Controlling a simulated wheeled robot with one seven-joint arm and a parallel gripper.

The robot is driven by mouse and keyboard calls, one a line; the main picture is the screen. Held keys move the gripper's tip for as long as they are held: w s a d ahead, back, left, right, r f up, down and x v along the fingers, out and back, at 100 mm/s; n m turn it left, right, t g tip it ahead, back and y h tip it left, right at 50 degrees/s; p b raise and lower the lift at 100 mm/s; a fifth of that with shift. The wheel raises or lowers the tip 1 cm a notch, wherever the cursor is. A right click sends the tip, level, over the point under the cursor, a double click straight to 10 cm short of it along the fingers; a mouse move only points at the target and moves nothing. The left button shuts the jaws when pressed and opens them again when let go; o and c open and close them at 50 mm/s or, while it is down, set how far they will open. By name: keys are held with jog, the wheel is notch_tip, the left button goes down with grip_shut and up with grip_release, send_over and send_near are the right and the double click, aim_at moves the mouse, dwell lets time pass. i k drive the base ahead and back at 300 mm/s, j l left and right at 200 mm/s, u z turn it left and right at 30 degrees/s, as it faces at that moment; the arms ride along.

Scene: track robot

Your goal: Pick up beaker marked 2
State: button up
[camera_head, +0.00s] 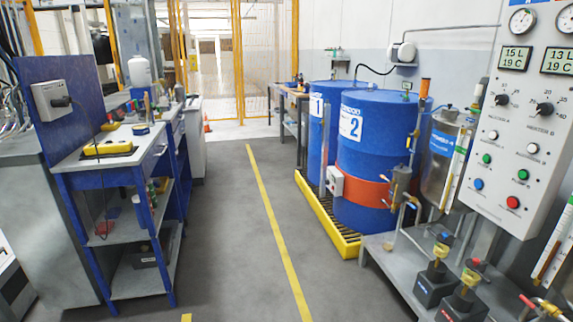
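I cannot make out a beaker marked 2 in the head view. The only numeral 2 I can read is on the label of a large blue drum (372,165) with an orange band, at right of the middle. A second blue drum (316,135) marked 1 stands just behind it. My gripper is not in view.
Both drums stand on a yellow spill pallet (347,243). A grey metal bench (395,265) at right bears black valve units (436,284) below a control panel (520,130). A blue-framed workbench (75,163) stands at left. The grey aisle (235,250) between is clear.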

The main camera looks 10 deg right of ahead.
aim_at(389, 238)
jog(key=i, duration=1.85)
jog(key=i+z, duration=0.1)
jog(key=i, duration=0.8)
jog(key=i+j, duration=0.15)
jog(key=i, duration=0.7)
jog(key=i+z, duration=0.2)
jog(key=i+j, duration=0.05)
